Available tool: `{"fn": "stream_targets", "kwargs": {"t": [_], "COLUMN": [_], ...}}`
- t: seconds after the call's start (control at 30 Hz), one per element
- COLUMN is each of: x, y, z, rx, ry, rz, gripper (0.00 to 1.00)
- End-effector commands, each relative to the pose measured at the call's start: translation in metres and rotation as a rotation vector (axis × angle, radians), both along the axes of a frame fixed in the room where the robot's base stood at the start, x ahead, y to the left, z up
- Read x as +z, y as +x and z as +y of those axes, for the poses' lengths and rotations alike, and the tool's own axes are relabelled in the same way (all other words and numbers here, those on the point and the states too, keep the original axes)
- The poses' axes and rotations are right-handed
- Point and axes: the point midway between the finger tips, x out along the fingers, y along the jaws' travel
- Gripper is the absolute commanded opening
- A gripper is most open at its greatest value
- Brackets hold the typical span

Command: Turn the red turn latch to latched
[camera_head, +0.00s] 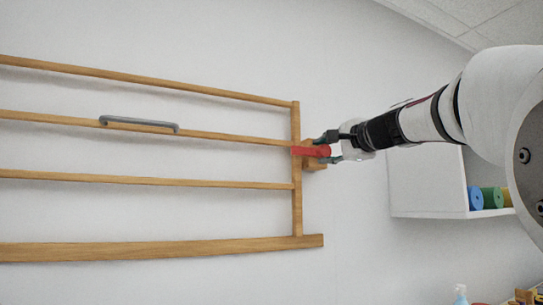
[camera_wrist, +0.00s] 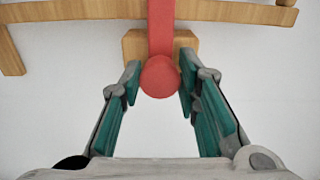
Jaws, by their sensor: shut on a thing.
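The red turn latch (camera_head: 311,151) is a short bar on a small wooden block (camera_head: 314,166) fixed to the wall, just right of the wooden gate's end post. In the head view the bar lies about level, and its left end reaches across the post (camera_head: 296,205). In the wrist view the latch (camera_wrist: 160,30) points up over the gate's wood, with its round red end nearest me. My gripper (camera_head: 330,146) is at the latch's right end. In the wrist view its two teal-padded fingers (camera_wrist: 160,76) are on either side of the round end, shut on it.
The slatted wooden gate (camera_head: 150,180) with a grey handle (camera_head: 140,124) fills the left. A white wall shelf (camera_head: 430,213) with coloured cylinders (camera_head: 492,198) is below my arm at right. A bottle (camera_head: 460,294) shows at the bottom right. The wall below the latch is clear.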

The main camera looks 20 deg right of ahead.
Motion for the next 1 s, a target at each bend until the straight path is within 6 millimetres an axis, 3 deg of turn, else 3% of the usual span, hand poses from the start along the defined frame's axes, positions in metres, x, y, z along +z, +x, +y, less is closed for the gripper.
{"fn": "stream_targets", "kwargs": {"t": [0.2,0.23,0.3,0.33,0.73,1.0], "x": [-0.002,-0.002,-0.001,-0.001,0.0,0.0], "y": [0.001,0.001,0.001,0.001,-0.007,-0.056], "z": [0.001,0.001,0.001,0.001,0.0,-0.001], "rx": [0.003,0.003,0.003,0.003,0.001,0.0], "ry": [-0.002,-0.002,-0.002,-0.002,0.0,0.0], "rz": [0.004,0.004,0.003,0.003,0.001,-0.001], "gripper": [0.0,0.32,0.48,0.5,0.5,0.5]}}
